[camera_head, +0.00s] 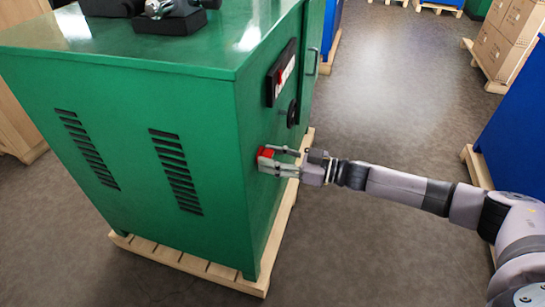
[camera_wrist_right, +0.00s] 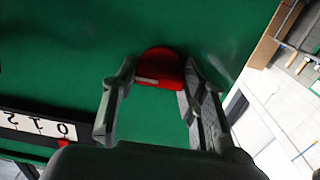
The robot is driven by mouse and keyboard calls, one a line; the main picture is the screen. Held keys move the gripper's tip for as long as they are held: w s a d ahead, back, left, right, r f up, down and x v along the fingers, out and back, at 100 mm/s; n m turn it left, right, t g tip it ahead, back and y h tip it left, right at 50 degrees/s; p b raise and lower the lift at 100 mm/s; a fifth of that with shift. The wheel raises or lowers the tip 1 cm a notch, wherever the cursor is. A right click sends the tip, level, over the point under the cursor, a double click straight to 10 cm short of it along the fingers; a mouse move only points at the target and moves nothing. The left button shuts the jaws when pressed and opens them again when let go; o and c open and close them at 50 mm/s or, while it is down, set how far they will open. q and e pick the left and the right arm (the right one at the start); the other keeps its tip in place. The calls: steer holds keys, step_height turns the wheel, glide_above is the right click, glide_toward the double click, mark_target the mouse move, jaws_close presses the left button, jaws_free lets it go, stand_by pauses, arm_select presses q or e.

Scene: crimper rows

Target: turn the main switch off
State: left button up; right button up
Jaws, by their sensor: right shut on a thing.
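The main switch appears to be the red knob (camera_head: 265,154) on the front face of the green cabinet (camera_head: 200,100). In the right wrist view the red knob (camera_wrist_right: 162,62) has a rounded edge and a short white mark on it. My right gripper (camera_head: 272,159) reaches in from the right with its fingers on either side of the knob. In the wrist view my right gripper (camera_wrist_right: 158,80) is closed on the knob's two sides, hiding part of those sides. My left gripper is out of view.
Above the knob are a black-framed scale (camera_head: 281,74), also in the wrist view (camera_wrist_right: 38,126) with numbers and a red pointer, and a dark round knob (camera_head: 293,113). The cabinet stands on a wooden pallet (camera_head: 190,263). Boxes (camera_head: 505,35) stand at right; floor between is clear.

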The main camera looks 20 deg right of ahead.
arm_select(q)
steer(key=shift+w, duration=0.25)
arm_select(e)
steer(key=shift+c, duration=0.8)
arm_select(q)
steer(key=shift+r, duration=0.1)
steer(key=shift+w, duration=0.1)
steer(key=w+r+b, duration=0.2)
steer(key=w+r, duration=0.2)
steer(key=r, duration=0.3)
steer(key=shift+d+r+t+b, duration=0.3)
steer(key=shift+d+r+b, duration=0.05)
arm_select(e)
steer(key=shift+n, duration=9.1)
steer(key=shift+f, duration=0.1)
